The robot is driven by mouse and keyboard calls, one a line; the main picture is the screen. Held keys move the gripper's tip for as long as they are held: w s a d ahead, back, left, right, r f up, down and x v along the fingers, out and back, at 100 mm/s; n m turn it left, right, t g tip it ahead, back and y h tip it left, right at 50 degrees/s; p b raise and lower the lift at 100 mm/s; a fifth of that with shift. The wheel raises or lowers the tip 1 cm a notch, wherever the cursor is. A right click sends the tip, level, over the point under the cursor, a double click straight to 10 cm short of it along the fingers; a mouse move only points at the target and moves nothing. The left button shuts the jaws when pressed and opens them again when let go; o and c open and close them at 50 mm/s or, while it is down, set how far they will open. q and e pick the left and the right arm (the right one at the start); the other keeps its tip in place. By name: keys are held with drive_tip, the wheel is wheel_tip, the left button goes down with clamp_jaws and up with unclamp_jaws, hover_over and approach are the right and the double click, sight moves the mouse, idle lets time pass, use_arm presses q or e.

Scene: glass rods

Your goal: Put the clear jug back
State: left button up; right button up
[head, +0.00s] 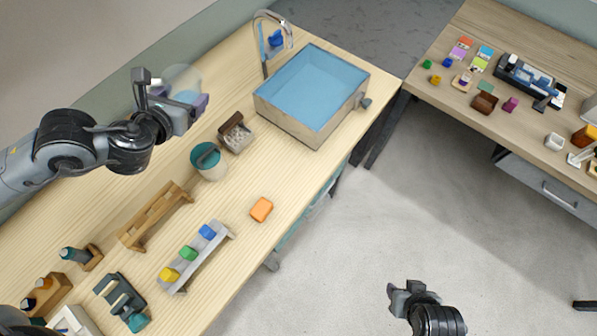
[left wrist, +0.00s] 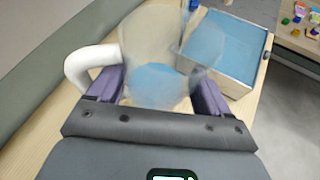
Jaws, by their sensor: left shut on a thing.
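The clear jug (head: 181,75) is see-through with a white handle (left wrist: 86,68). My left gripper (head: 176,93) is shut on it and holds it near the back edge of the left table. In the left wrist view the jug (left wrist: 158,45) stands between the purple finger pads, with its handle to the left. A blue patch shows low in the jug; I cannot tell whether it is liquid. Whether the jug's base touches the table is hidden. My right gripper (head: 405,290) is over the floor, apart from both tables; its finger opening is unclear.
A basin with blue inside (head: 312,92) and a curved tap (head: 265,45) stand right of the jug. Nearer are a brown box (head: 236,134), a teal-topped tub (head: 209,161), a wooden rack (head: 155,216) and an orange block (head: 261,209). A second table (head: 500,110) stands right.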

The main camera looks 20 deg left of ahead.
use_arm(q)
drive_tip(key=shift+s+a+f, duration=0.1)
drive_tip(key=shift+s, duration=0.1)
drive_tip(key=shift+w+d+f+m+h, duration=0.2)
drive_tip(key=shift+d+m+h, duration=0.4)
drive_tip(key=shift+h, duration=0.4)
drive_tip(key=d+f+m+g+h+b, duration=0.1)
drive_tip(key=d+f+m+h+b, duration=0.2)
drive_tip(key=d+f, duration=0.45)
drive_tip(key=d+f+m+g+h+b, duration=0.1)
drive_tip(key=d+f+m+h+b, duration=0.15)
drive_tip(key=d+f+b, duration=0.6)
drive_tip(key=d+f+m+g+h+b, duration=0.15)
drive_tip(key=d+h, duration=0.25)
drive_tip(key=d, duration=0.8)
drive_tip(key=shift+t, duration=0.45)
drive_tip(key=w+a+f, duration=0.1)
drive_tip(key=a+f, duration=0.1)
drive_tip(key=a, duration=0.1)
drive_tip(key=w+a+f, duration=0.1)
drive_tip(key=a+f, duration=0.1)
drive_tip(key=a, duration=0.1)
drive_tip(key=w+a+f, duration=0.1)
drive_tip(key=a+f, duration=0.2)
drive_tip(key=a, duration=0.1)
drive_tip(key=shift+w+a, duration=0.1)
drive_tip(key=shift+w, duration=0.15)
drive_tip(key=shift+f, duration=2.1)
